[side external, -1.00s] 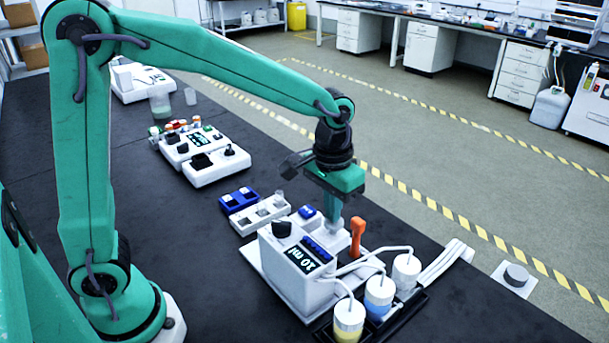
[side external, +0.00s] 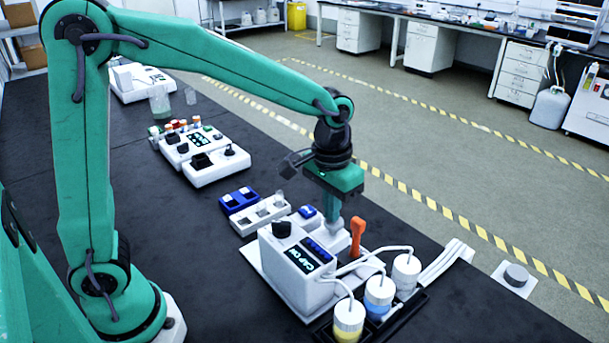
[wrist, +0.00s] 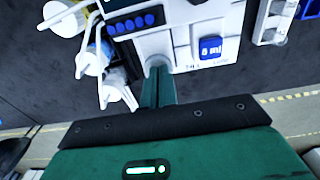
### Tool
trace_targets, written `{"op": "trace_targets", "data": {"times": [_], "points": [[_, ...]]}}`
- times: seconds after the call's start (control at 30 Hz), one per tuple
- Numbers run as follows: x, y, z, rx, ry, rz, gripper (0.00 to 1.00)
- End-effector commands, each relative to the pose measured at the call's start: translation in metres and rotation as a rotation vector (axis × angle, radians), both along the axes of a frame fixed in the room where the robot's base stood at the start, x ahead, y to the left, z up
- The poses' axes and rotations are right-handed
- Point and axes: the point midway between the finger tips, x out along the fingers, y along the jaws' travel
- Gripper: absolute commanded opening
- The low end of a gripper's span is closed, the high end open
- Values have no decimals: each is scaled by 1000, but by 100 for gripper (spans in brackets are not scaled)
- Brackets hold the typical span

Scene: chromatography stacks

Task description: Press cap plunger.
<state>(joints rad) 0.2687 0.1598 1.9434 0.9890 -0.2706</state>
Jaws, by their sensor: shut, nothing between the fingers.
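My gripper (side external: 333,228) is shut and empty, pointing down behind the white dispenser unit (side external: 283,283). In the wrist view, its green fingers (wrist: 157,75) meet a pale rounded part (wrist: 158,61) at the near edge of the white base; I take this to be the cap plunger. The fingertips cover most of it, so how far it is pressed cannot be told. The dispenser's display (side external: 303,260) appears to read "CAP ON". A blue block marked "5 ml" (wrist: 210,49) sits to the right of the fingers in the wrist view.
An orange handle (side external: 357,236) stands close right of my fingers. Tubes run to bottles with yellow (side external: 348,333), blue (side external: 379,303) and white (side external: 405,274) bodies. A white rack (side external: 262,217) and blue rack (side external: 238,201) stand behind left. The dark bench is clear in front.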

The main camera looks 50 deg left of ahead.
Motion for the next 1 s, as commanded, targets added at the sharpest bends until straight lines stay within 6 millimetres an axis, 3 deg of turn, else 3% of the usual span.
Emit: {"op": "trace_targets", "data": {"times": [0.6,0.8,1.0], "points": [[-3,4,101,-2,-9,0,0],[-3,5,118,-2,-9,0,0],[-4,5,121,-1,-7,0,0]]}}
